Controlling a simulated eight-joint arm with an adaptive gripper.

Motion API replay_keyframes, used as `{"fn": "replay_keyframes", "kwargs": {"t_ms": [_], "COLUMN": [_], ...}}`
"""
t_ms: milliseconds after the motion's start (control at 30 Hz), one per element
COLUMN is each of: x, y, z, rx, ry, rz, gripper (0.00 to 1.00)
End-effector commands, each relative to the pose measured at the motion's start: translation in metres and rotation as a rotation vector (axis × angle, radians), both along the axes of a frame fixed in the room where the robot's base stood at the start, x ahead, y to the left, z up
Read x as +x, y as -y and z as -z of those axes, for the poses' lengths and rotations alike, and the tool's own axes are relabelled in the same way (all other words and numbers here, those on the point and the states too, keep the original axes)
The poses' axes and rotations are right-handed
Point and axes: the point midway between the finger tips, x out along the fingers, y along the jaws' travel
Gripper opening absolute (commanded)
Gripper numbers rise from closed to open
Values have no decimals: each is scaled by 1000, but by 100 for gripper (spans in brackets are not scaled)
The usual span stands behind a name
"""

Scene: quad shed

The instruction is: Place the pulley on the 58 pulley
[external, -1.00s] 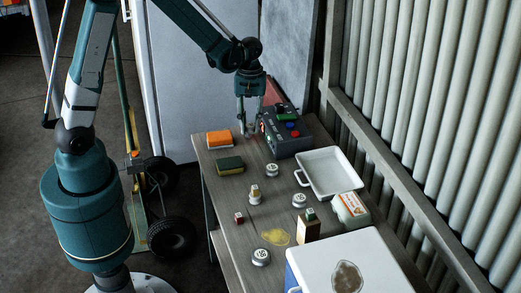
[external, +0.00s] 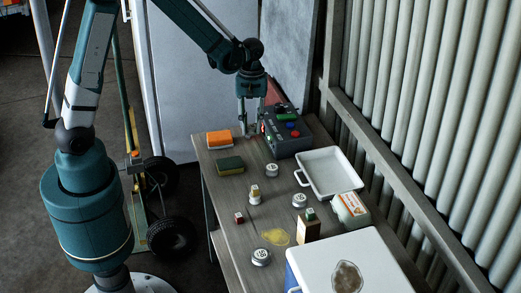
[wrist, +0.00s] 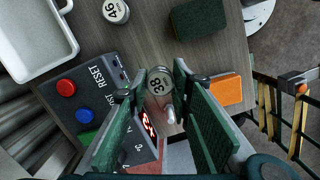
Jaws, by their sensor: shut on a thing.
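My gripper (external: 249,132) is low over the far end of the table, beside the control box. In the wrist view its fingers are shut on a small silver pulley (wrist: 159,82) whose top label seems to read 38. Other silver round pieces stand on the table: one beyond the middle (external: 272,170), which seems to be the one marked 46 in the wrist view (wrist: 116,11), one near the tray (external: 299,201), and one at the near left (external: 261,257). The near-left label may read 58, but it is too small to be sure.
The grey control box (external: 286,132) is close on the right of my gripper. An orange block (external: 219,139) and a green sponge (external: 230,165) lie to the left. A white tray (external: 330,173), a wooden block (external: 308,230) and a white-lidded cooler (external: 385,262) take up the right and near side.

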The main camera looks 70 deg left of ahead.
Motion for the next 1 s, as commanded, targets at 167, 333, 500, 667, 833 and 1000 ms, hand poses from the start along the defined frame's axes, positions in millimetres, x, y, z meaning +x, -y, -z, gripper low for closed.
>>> {"fn": "replay_keyframes", "kwargs": {"t_ms": [167, 333, 500, 667, 833, 1000], "x": [4, 9, 12, 12, 10, 5], "y": [23, 57, 96, 132, 171, 210], "z": [-2, -4, -6, -9, -11, -13], "rx": [1, 3, 5, 6, 7, 7], "ry": [0, 1, 2, 2, 2, 3], "rz": [7, 12, 18, 23, 28, 34], "gripper": [10, 10, 10, 10, 10, 10]}}
